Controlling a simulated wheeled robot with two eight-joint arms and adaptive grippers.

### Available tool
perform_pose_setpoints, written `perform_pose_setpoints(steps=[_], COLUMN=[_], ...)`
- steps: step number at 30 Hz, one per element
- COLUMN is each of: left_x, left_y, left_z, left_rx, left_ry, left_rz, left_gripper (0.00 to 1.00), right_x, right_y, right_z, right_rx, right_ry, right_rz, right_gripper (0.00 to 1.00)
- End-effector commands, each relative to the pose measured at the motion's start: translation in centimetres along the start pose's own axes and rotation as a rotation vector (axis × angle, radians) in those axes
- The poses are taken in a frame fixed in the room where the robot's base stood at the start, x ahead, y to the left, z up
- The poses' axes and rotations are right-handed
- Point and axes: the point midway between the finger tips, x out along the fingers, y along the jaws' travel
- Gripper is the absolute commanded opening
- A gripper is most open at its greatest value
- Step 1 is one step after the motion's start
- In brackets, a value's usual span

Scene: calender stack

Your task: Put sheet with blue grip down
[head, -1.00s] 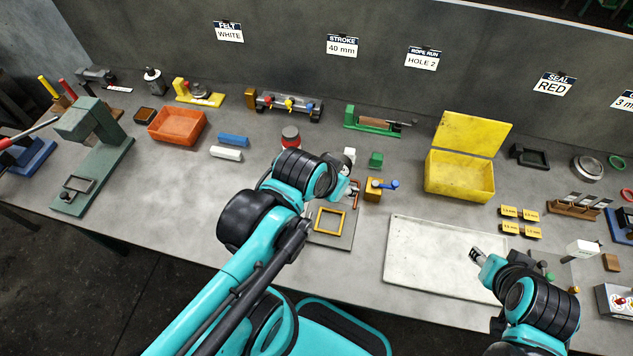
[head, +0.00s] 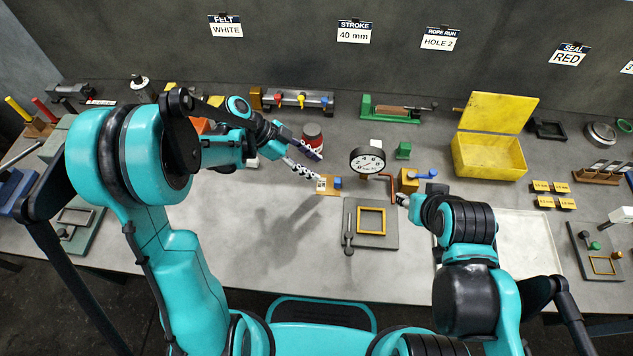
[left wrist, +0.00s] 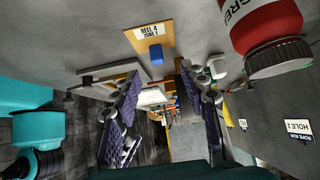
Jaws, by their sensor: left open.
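The sheet (head: 328,184) is a small tan-orange plate with a white label and a blue grip (head: 338,183). It lies on the bench left of the round dial gauge. In the left wrist view the sheet (left wrist: 149,36) shows flat on the grey top, its blue grip (left wrist: 156,54) standing up from it. My left gripper (head: 317,167) is open and empty, its fingers just above and left of the sheet, apart from the grip. My right gripper (head: 402,200) is beside the orange crank block; whether its jaws are closed is unclear.
The dial gauge (head: 367,162) and a base plate with a yellow frame (head: 371,221) stand right of the sheet. A red jar (head: 312,136) stands behind my left gripper. The orange block (head: 407,180) has a blue crank. Bench left of the base plate is clear.

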Motion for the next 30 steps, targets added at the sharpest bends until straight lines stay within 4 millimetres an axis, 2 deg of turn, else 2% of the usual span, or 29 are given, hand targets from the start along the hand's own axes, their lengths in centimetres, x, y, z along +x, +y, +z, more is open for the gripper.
perform_pose_setpoints(steps=[10,17,24,25,27,30], left_x=[3.7,7.2,7.5,7.5,7.5,7.5], left_y=[0.3,0.6,0.6,0.6,0.6,0.6], left_z=[0.1,0.2,0.0,0.0,0.0,0.0], left_rx=[0.004,0.004,0.002,0.002,0.002,0.002], left_ry=[0.000,0.000,-0.001,-0.001,-0.001,-0.001], left_rz=[0.002,0.003,0.000,0.000,0.000,0.000], left_gripper=[0.43,0.43,0.43,0.40,0.22,0.00], right_x=[1.2,2.4,2.4,2.4,2.4,2.4], right_y=[0.0,0.0,0.0,0.0,0.0,0.0], right_z=[0.9,1.8,1.7,1.7,1.7,1.7], right_rx=[0.000,0.000,0.000,0.000,0.000,0.000], right_ry=[0.000,0.000,0.000,0.000,0.000,0.000], right_rz=[0.000,0.000,0.000,0.000,0.000,0.000], right_gripper=[0.40,0.40,0.40,0.40,0.40,0.40])
